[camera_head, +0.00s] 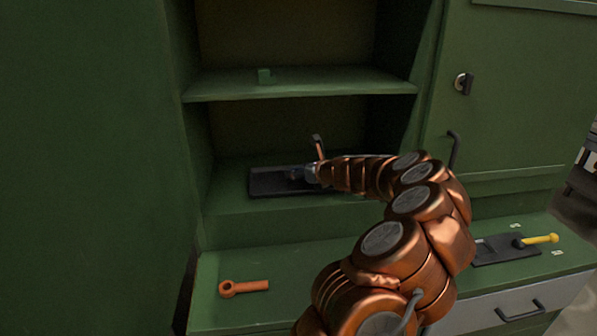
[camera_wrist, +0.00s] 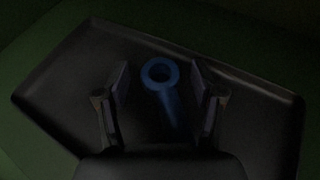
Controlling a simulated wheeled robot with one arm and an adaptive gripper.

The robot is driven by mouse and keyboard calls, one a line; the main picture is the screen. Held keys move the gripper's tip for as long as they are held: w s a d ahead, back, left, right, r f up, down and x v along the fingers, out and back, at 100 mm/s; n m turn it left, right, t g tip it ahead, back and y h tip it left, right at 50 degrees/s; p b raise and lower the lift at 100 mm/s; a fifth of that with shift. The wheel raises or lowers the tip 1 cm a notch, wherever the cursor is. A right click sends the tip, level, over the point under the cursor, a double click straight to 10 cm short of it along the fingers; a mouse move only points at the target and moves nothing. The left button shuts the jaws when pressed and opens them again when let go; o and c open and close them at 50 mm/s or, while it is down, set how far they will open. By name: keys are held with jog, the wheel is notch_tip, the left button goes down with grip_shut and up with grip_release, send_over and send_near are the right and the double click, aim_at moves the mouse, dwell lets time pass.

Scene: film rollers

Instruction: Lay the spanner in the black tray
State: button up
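A blue spanner (camera_wrist: 162,84) with a ring end shows in the dim wrist view, over the floor of the black tray (camera_wrist: 60,60). It appears to lie in the tray. My gripper (camera_wrist: 160,82) is open, with one finger on each side of the spanner and a visible gap to both. In the head view the black tray (camera_head: 262,184) sits on the lower shelf of the green cabinet. My gripper (camera_head: 303,173) is low over the tray's right part there, and the blue spanner cannot be made out.
An orange ring-ended tool (camera_head: 244,287) lies on the green ledge (camera_head: 290,262) in front. A yellow-handled tool (camera_head: 538,239) rests on a dark plate (camera_head: 500,250) at right. Cabinet walls flank the tray.

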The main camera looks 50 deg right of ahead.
jog(key=b+v, duration=0.1)
jog(key=v, duration=0.9)
jog(key=shift+s+r, duration=0.1)
jog(key=shift+s, duration=0.05)
jog(key=shift+v, duration=0.9)
jog(key=shift+a, duration=0.2)
